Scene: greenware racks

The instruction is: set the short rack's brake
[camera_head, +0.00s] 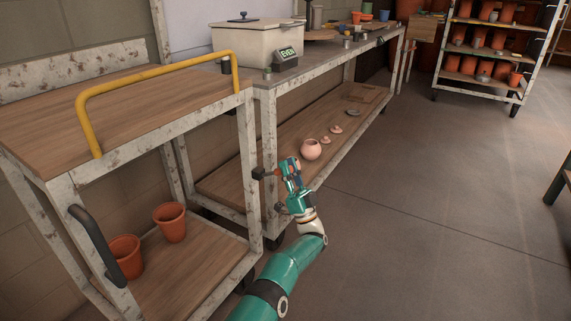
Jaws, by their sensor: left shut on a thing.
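The short rack (170,122) stands at the left, with a pale chipped frame, wood shelves and a yellow rail (160,72) on top. A dark lever-like piece (259,173) sticks out beside its right front post; I take it for the brake lever. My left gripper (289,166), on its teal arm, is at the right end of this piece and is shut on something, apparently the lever. The fingers hide the exact contact. The rack's wheels are mostly hidden. My right gripper is not in view.
Two terracotta pots (170,222) stand on the short rack's lower shelf. A black handle (95,243) is on its front. A wheeled bench (337,158) beside it carries a box (258,42) with an "EVEN" sign. A pot rack (478,87) stands far right. The floor (430,190) between is clear.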

